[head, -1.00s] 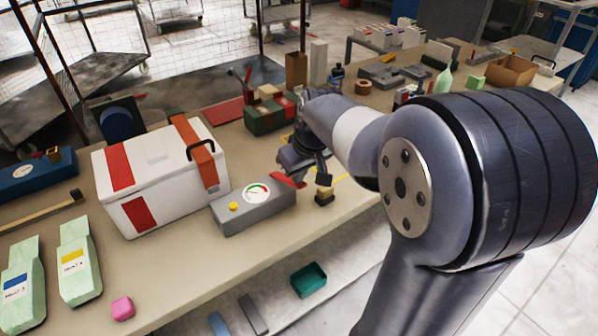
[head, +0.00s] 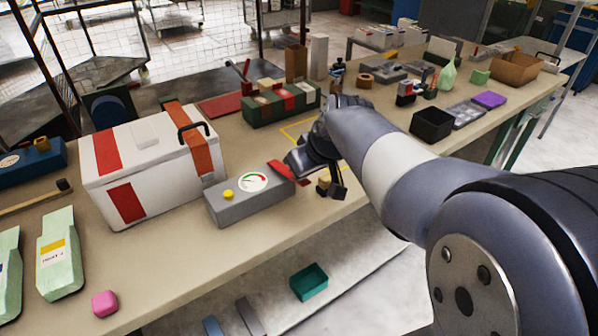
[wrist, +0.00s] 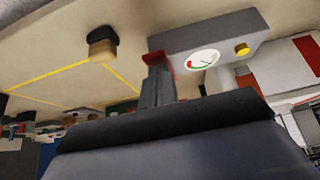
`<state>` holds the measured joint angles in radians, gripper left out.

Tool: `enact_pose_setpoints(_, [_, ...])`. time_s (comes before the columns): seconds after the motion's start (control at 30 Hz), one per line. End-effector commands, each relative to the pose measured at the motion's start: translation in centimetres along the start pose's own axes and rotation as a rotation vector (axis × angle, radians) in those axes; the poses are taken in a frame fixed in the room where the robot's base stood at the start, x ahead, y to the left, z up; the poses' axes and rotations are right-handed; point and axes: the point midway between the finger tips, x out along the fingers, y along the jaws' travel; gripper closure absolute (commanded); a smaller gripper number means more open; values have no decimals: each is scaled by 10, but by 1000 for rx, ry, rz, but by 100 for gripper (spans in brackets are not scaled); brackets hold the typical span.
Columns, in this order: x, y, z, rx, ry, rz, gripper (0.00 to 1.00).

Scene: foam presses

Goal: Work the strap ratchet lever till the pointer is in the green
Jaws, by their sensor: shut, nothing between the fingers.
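A grey box (head: 250,202) with a round dial (head: 252,182) and a yellow button (head: 228,195) sits near the bench's front edge. The dial has red and green arcs; its pointer is too small to read surely, also in the wrist view (wrist: 203,60). A red lever-like piece (head: 288,172) stands at the box's right end. My gripper (wrist: 157,84) is shut and empty, its tips close to the red piece (wrist: 156,59); I cannot tell whether they touch. Left of it, a white case (head: 150,172) carries an orange strap (head: 196,150) with a black handle (head: 196,129).
A small black-and-tan block (head: 331,188) lies just right of my gripper. Behind are a green crate (head: 270,110) and a yellow floor-tape outline on the bench (head: 297,130). A black bin (head: 431,124) stands right.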

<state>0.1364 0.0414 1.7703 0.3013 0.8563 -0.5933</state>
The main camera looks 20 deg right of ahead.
Motion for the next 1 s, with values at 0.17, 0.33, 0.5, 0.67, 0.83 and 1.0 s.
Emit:
enact_pose_setpoints(0.17, [16, 0, 18, 2, 88, 2, 100])
enact_pose_setpoints(0.33, [21, 0, 26, 2, 160, 2, 100])
enact_pose_setpoints(0.5, [16, 0, 22, -1, 168, -1, 100])
enact_pose_setpoints(0.67, [16, 0, 22, -1, 167, -1, 100])
enact_pose_setpoints(0.83, [16, 0, 22, 0, 167, -1, 100])
enact_pose_setpoints(1.0, [12, 0, 20, -1, 167, -1, 100])
